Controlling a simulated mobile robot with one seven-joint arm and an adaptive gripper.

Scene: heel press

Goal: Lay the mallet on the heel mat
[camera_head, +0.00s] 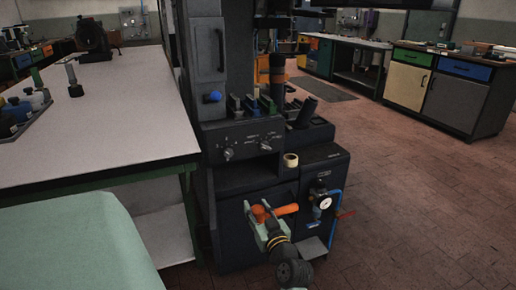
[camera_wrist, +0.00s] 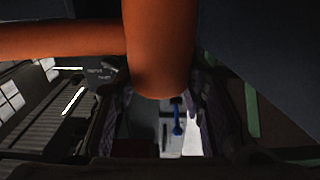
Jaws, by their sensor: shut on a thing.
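My gripper (camera_head: 263,214) is shut on an orange mallet (camera_head: 287,210), in front of the dark press cabinet at the lower middle of the head view. One part of the mallet shows between the fingers and another sticks out to the right. In the wrist view the orange mallet (camera_wrist: 160,50) fills the upper middle, with a long part reaching to the left edge. The dark fingers stand on both sides below it. I cannot make out the heel mat with certainty in either view.
The press (camera_head: 240,140) has knobs, a tool tray, a tape roll (camera_head: 291,160) and a gauge (camera_head: 325,203) with blue pipe and a red lever. A grey-topped bench (camera_head: 120,110) stands left. Open brick floor (camera_head: 410,190) lies right, with cabinets behind.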

